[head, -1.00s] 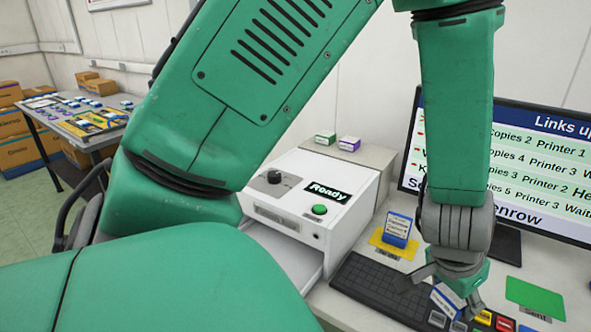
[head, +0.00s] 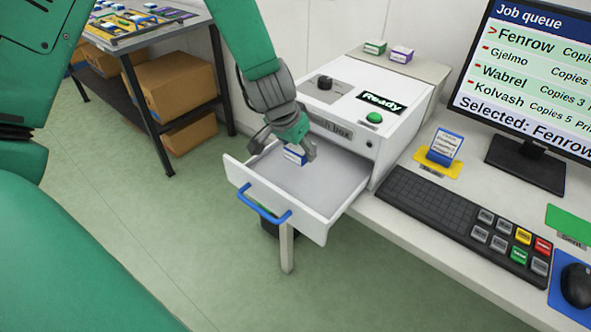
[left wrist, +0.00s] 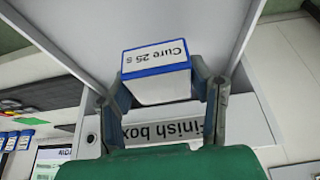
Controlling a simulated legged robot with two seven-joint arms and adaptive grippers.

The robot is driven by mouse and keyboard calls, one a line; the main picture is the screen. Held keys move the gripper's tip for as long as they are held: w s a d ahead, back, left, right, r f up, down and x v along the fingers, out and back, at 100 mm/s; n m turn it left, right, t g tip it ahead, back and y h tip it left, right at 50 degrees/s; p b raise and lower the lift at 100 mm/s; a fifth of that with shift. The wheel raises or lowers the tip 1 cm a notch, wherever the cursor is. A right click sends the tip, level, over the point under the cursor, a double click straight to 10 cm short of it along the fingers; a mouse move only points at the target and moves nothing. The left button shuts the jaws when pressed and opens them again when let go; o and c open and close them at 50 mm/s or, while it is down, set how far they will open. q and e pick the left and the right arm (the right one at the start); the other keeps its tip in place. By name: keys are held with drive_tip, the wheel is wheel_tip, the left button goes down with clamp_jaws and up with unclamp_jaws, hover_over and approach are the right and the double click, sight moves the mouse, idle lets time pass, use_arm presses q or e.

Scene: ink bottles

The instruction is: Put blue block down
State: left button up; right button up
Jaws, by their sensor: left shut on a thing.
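The blue block (head: 294,155), white with blue edging, is between the fingers of my left gripper (head: 284,146). In the left wrist view the block (left wrist: 157,72) shows a label reading "Cure 25 s", with my left gripper's fingers (left wrist: 163,92) on both its sides. The gripper is shut on it, inside the outline of the open drawer (head: 338,190) of the white machine (head: 395,125). Whether the block touches the drawer floor I cannot tell. My right gripper is not in view.
The machine bears the words "Finish box" and a "Ready" display (head: 381,101). A card holder on a yellow mat (head: 440,165), a keyboard (head: 450,220), a monitor (head: 530,80) and a mouse (head: 576,285) are to the right. Shelves with cardboard boxes (head: 175,85) stand at the back left.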

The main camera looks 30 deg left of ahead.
sight(303, 173)
use_arm(q)
drive_tip(key=shift+w+d+f, duration=0.15)
drive_tip(key=shift+d+f, duration=0.6)
drive_tip(key=shift+f, duration=0.3)
drive_tip(key=shift+d+f, duration=0.2)
drive_tip(key=shift+d, duration=0.1)
wheel_tip(303, 173, down, 3)
drive_tip(key=shift+a+f+b, duration=0.1)
drive_tip(key=shift+b, duration=0.6)
drive_tip(key=shift+a+f, duration=0.15)
drive_tip(key=shift+a, duration=0.45)
drive_tip(key=o, duration=1.2)
drive_tip(key=shift+a, duration=0.1)
drive_tip(key=shift+d+r, duration=0.2)
drive_tip(key=shift+d, duration=0.55)
drive_tip(key=shift+r, duration=0.3)
drive_tip(key=p+v, duration=0.1)
drive_tip(key=v, duration=0.6)
drive_tip(key=p+v, duration=0.1)
drive_tip(key=v, duration=0.2)
drive_tip(key=shift+a+r+p, duration=0.15)
drive_tip(key=shift+a+p, duration=0.15)
drive_tip(key=shift+a, duration=0.15)
drive_tip(key=shift+s+d+r, duration=0.4)
drive_tip(key=shift+r, duration=0.1)
drive_tip(key=shift+a+f, duration=0.15)
drive_tip(key=shift+a, duration=0.4)
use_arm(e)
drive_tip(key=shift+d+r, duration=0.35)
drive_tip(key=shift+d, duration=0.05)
